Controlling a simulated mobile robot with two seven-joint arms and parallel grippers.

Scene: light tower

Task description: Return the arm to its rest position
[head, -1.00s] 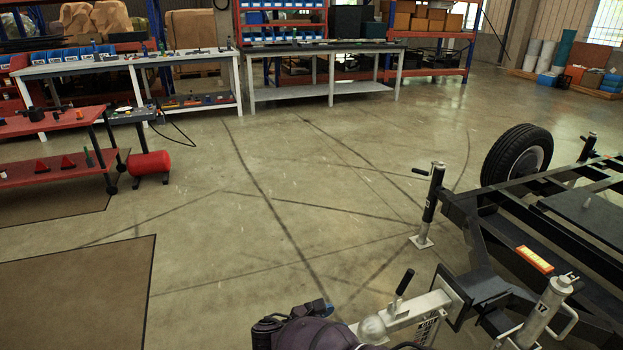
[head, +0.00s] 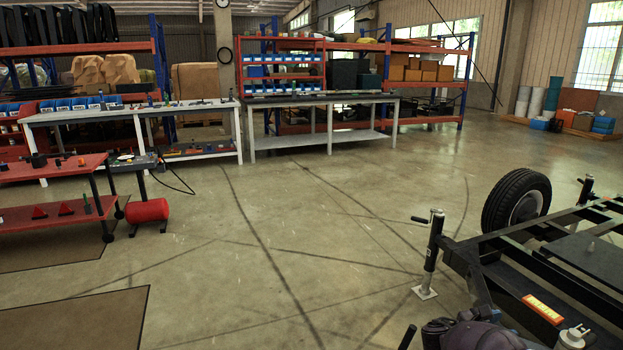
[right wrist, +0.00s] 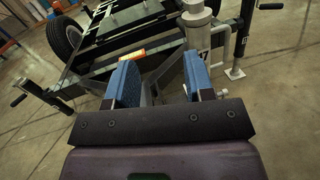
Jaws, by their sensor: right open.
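My right arm (head: 480,336) shows as a dark purple part at the bottom edge of the head view, in front of the trailer's front end. In the right wrist view, my right gripper (right wrist: 160,82) has its two blue-padded fingers apart, with nothing held between them. Beyond the fingers are the black trailer frame (right wrist: 118,42) and a grey jack cylinder (right wrist: 197,30). I cannot tell how far the fingers are from the frame. My left gripper is not in view.
The trailer's wheel (head: 517,199) and jack stand (head: 432,255) are at the right. Workbenches (head: 318,103) line the back. The middle floor is clear.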

